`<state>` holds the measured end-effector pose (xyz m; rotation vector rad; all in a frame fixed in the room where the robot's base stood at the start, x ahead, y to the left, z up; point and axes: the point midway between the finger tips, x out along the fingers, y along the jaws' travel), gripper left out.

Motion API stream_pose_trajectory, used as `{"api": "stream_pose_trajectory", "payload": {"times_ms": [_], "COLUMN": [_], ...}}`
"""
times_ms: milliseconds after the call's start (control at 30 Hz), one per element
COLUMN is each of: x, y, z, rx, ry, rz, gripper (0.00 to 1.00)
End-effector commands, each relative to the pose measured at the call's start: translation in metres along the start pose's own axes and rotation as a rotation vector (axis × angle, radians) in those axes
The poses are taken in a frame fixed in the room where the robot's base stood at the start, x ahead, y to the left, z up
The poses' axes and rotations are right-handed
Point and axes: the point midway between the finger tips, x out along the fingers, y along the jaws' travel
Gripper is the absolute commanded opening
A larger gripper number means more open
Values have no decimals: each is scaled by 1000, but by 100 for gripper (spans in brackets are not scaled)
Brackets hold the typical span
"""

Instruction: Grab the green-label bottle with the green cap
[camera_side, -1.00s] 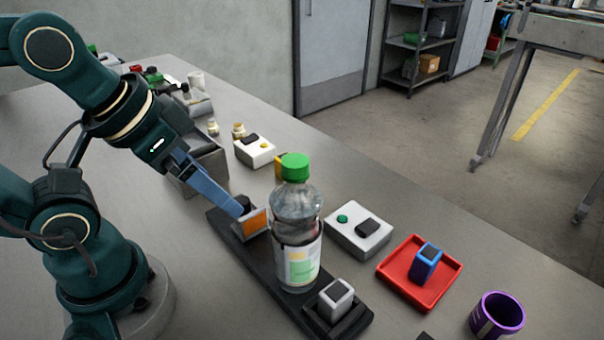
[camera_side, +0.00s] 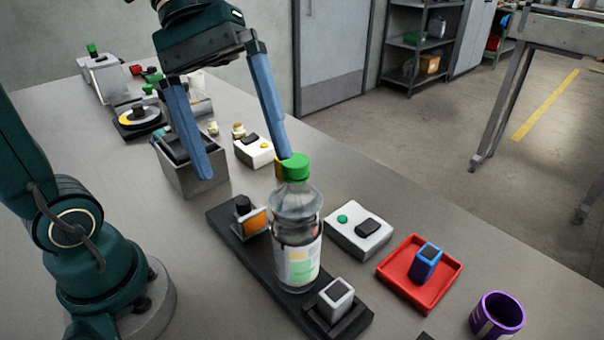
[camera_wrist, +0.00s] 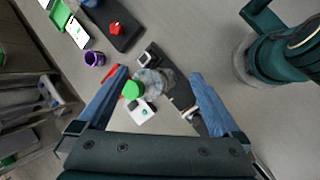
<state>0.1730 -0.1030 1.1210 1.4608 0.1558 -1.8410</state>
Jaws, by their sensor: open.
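The clear bottle (camera_side: 297,209) with a green cap (camera_side: 294,167) stands upright on a black base (camera_side: 262,272). Its label is white with green and yellow patches. My gripper (camera_side: 246,168) is open, its two blue fingers spread wide and pointing down. In the side view the fingers are behind and left of the bottle, and the right fingertip overlaps the cap's edge; I cannot tell if they touch. In the wrist view the bottle (camera_wrist: 158,82) and its green cap (camera_wrist: 132,90) appear between the spread fingers (camera_wrist: 157,82).
An orange-faced block (camera_side: 255,222) and a small grey block (camera_side: 336,298) flank the bottle on the base. A white box (camera_side: 357,245) with a green button is to its right. Further right are a red tray (camera_side: 391,268) and a purple cup (camera_side: 497,315). A grey bin (camera_side: 196,180) stands behind.

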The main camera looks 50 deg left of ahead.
Motion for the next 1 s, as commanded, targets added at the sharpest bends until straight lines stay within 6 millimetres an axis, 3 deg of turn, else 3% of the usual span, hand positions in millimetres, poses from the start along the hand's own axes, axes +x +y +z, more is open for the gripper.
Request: {"api": "stream_pose_trajectory", "payload": {"times_ms": [200, 467, 800, 1000], "x": [-4, -22, 77, 115], "y": [29, 51, 11, -4], "z": [-10, -35, -68, -83], "rx": [-408, -737, -726, -718], "ry": [-359, -682, -670, -664], "rz": [116, 208, 199, 201], "gripper": [100, 100, 100, 100]}}
